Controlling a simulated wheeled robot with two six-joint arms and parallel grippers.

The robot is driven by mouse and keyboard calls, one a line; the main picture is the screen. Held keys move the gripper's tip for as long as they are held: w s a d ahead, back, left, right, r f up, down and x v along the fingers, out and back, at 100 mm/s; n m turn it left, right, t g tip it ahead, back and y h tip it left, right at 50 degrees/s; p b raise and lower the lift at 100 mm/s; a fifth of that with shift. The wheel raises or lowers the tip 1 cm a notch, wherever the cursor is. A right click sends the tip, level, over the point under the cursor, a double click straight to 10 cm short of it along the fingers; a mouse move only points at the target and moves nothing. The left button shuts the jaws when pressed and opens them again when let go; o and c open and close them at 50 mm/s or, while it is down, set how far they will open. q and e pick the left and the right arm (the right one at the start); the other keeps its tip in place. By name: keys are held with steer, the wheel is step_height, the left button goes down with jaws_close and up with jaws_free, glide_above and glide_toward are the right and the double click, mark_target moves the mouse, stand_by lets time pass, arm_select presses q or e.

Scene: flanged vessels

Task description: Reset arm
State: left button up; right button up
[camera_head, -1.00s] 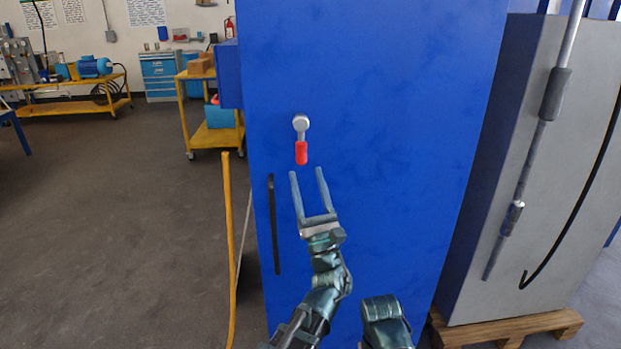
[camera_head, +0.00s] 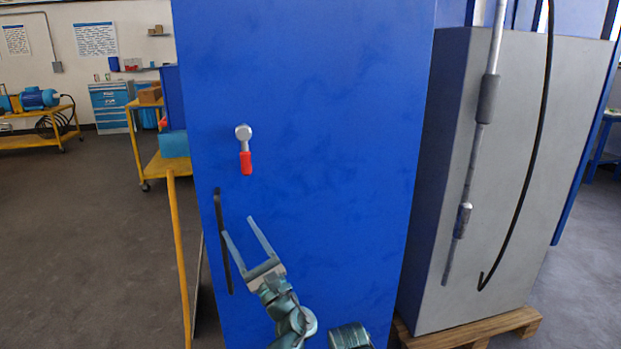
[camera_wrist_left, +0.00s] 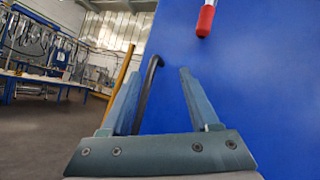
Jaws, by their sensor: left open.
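My left gripper (camera_head: 244,239) is open and empty in front of the tall blue cabinet (camera_head: 320,130). It sits below the silver lever with a red grip (camera_head: 246,162), clear of it, with the grip hanging down. A black vertical handle (camera_head: 222,240) on the cabinet is close to the left finger in the head view. In the left wrist view the open fingers (camera_wrist_left: 158,85) point upward, the black handle (camera_wrist_left: 148,90) shows between them, and the red grip (camera_wrist_left: 205,20) is at the top right. A dark part of my other arm shows at the bottom edge; its gripper jaws are not visible.
A yellow post (camera_head: 180,260) stands just left of the cabinet. A grey cabinet (camera_head: 520,180) with a metal rod and a black hose stands on a wooden pallet (camera_head: 480,329) at right. A yellow cart (camera_head: 165,166) is behind at left. Open floor lies at left.

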arm_select(q)
steer(key=s+a+f+n+g+h, duration=0.2)
steer(key=a+f+n+g, duration=0.3)
steer(key=f+n+g, duration=0.5)
steer(key=s+d+f+n+g+h, duration=0.3)
steer(key=s+d+f+h, duration=0.2)
steer(key=f, duration=0.5)
steer(key=s+d+f+n+g+h, duration=0.2)
steer(key=s+d+f+n+h, duration=0.25)
steer(key=f, duration=0.65)
steer(key=s+d+f+n+g+h, duration=0.1)
steer(key=s+d+f+g+h, duration=0.3)
steer(key=d, duration=0.5)
step_height(320, 180, up, 19)
steer(key=s+t+p, duration=0.1)
steer(key=p, duration=1.6)
steer(key=shift+f, duration=0.15)
steer(key=shift+a, duration=0.1)
